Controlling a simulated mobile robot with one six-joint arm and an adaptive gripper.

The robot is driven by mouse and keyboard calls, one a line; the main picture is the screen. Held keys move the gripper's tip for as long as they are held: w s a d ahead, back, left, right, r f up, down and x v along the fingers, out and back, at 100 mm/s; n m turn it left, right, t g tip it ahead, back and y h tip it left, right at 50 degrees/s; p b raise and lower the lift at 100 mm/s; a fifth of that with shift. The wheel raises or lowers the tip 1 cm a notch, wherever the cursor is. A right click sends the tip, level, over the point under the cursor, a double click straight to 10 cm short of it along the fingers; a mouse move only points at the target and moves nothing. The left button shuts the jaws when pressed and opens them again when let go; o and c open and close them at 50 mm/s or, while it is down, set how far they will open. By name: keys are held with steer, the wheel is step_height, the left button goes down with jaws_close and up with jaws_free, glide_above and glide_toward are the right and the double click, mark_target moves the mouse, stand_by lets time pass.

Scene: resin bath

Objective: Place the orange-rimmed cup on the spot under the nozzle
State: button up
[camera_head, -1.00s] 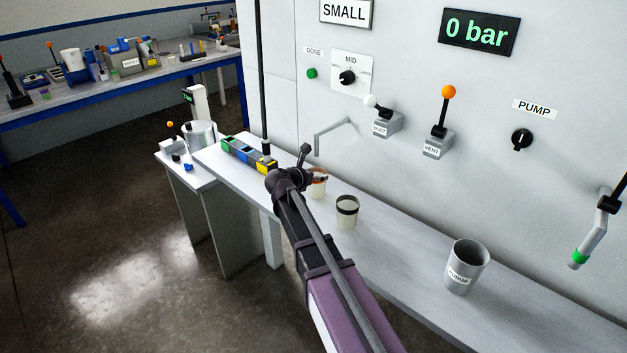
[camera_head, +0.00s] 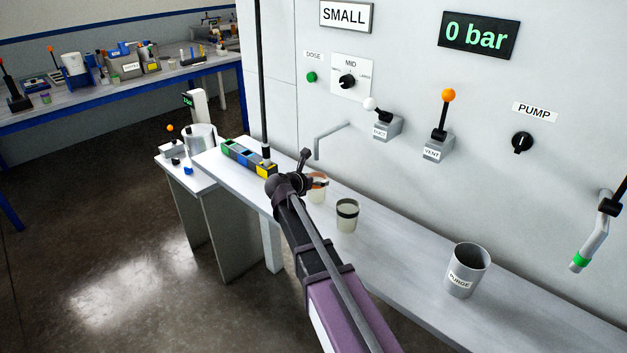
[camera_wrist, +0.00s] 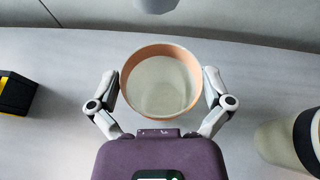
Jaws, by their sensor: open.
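The orange-rimmed cup (camera_wrist: 162,84) stands on the bench between the fingers of my gripper (camera_wrist: 161,78). The gripper is open, with one finger on each side of the cup close to its wall; touching cannot be told. The cup looks empty and pale inside. In the head view the cup (camera_head: 317,190) is partly hidden behind my gripper (camera_head: 312,183). A bent grey nozzle pipe (camera_head: 318,142) comes out of the wall just above and behind the cup. A grey rounded end (camera_wrist: 156,4) shows at the top of the wrist view. The spot under the nozzle is not clearly visible.
A black-rimmed cup (camera_head: 347,219) stands right of the orange-rimmed one. A grey PURGE cup (camera_head: 467,270) is further right, near a green-banded nozzle (camera_head: 581,260). A rack of coloured blocks (camera_head: 248,158) lies to the left. The bench between the black-rimmed and PURGE cups is clear.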

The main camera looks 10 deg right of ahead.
steer(key=shift+r, duration=0.1)
steer(key=shift+s+r, duration=0.1)
steer(key=shift+r, duration=0.05)
steer(key=shift+s+a+r+p, duration=0.15)
steer(key=shift+s+a+p, duration=0.15)
steer(key=shift+p, duration=0.1)
steer(key=p+v, duration=0.4)
steer(key=v, duration=0.6)
steer(key=shift+s+a, duration=0.2)
steer(key=shift+a, duration=0.15)
